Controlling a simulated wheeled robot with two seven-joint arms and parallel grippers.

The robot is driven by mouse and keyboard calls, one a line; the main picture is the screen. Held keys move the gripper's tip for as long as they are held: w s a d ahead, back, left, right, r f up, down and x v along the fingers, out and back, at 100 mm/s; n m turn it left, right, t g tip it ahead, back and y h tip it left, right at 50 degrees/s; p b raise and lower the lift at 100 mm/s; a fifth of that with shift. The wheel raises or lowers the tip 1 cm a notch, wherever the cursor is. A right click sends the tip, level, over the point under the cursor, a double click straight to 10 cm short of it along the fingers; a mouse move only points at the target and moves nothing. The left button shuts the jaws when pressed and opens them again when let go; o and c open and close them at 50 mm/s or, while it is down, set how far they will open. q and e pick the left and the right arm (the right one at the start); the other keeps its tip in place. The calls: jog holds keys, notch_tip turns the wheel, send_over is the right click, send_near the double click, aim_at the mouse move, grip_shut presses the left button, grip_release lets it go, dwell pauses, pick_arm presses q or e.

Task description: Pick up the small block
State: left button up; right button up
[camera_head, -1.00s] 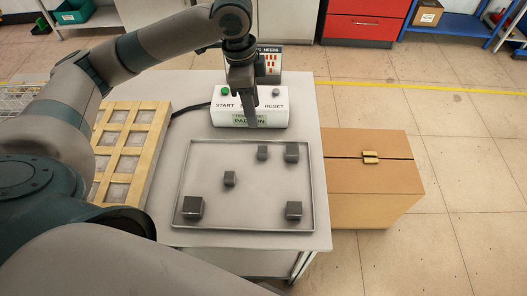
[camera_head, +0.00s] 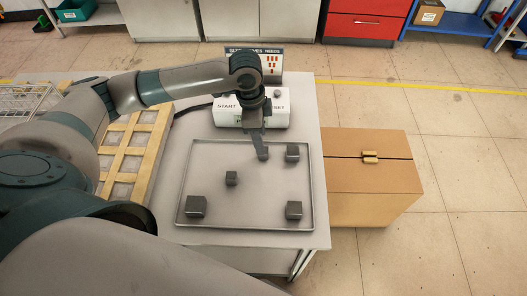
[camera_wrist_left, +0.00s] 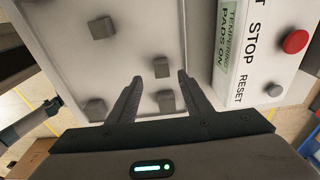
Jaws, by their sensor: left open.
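A grey tray (camera_head: 250,228) on the table holds several dark grey blocks of two sizes. One small block (camera_wrist_left: 161,67) shows in the left wrist view between and just beyond my left fingertips; in the head view the gripper hides it. Another small block (camera_head: 231,178) sits near the tray's middle. My left gripper (camera_head: 263,154) is over the upper part of the tray, pointing down; its two spread fingers also show in the left wrist view (camera_wrist_left: 160,76). It is open and holds nothing. My right gripper is out of view.
Larger blocks stand at the tray's upper right (camera_head: 292,152), lower right (camera_head: 294,209) and lower left (camera_head: 196,206). A white control box (camera_head: 281,103) with buttons stands behind the tray. A wooden grid frame (camera_head: 121,160) lies left; a cardboard box (camera_head: 372,180) stands right.

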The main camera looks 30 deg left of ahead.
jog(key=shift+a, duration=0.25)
pick_arm(q)
jog(key=shift+f, duration=0.35)
jog(key=f, duration=0.1)
jog(key=f+p, duration=0.1)
jog(key=f, duration=0.1)
jog(key=shift+w+d+p, duration=0.2)
jog(key=shift+w+p, duration=0.05)
jog(key=shift+p, duration=0.1)
jog(key=shift+f, duration=0.75)
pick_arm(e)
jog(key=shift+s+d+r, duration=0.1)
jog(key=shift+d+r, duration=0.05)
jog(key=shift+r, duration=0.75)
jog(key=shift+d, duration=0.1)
pick_arm(q)
grip_shut()
